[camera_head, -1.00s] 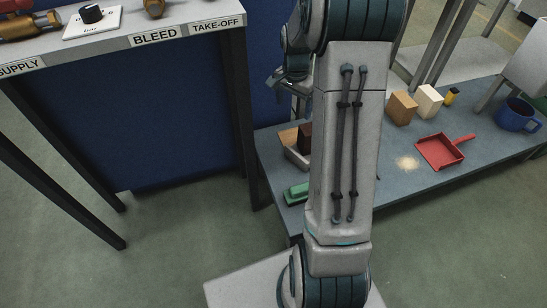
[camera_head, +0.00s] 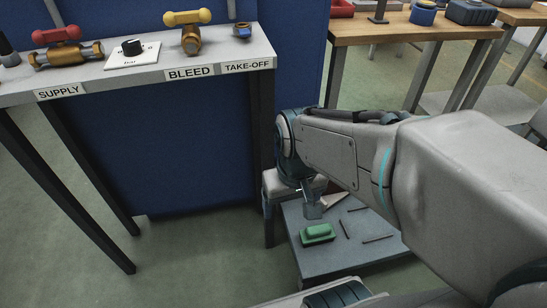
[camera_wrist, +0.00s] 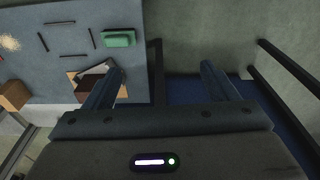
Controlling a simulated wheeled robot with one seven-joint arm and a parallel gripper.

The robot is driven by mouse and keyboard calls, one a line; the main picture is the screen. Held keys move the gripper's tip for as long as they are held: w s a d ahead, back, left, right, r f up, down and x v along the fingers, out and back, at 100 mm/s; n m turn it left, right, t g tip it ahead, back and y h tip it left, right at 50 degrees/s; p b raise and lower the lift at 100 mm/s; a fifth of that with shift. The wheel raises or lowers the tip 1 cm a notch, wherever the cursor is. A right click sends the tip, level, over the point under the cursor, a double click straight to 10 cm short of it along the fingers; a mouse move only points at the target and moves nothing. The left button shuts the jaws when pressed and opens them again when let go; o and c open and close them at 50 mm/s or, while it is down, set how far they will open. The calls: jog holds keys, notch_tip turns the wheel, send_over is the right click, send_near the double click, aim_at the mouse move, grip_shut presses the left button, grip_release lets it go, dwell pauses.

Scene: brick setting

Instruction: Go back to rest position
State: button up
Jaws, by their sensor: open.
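My gripper (camera_head: 312,207) hangs near the left end of the low grey-blue bench (camera_head: 330,262), below my outstretched arm. In the wrist view my gripper (camera_wrist: 160,78) has its two fingers wide apart with nothing between them. Beyond the fingers are the dark blue panel (camera_wrist: 195,92), a dark leg and the floor. In the head view a green block (camera_head: 318,232) lies on the low bench just below the gripper; it also shows in the wrist view (camera_wrist: 119,39). My arm hides much of the bench.
A work table (camera_head: 215,70) at left carries valves, a dial plate and labels SUPPLY, BLEED and TAKE-OFF. Thin dark sticks (camera_head: 379,239) lie on the low bench. A box (camera_wrist: 92,86) lies left of the gripper. A wooden-topped table (camera_head: 400,30) stands behind. Floor (camera_head: 200,255) is clear at front left.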

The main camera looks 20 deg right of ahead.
notch_tip(320, 180, up, 35)
jog(key=t+p, duration=0.1)
jog(key=p, duration=3)
jog(key=shift+d+f+t+p, duration=0.2)
jog(key=shift+t+p, duration=0.1)
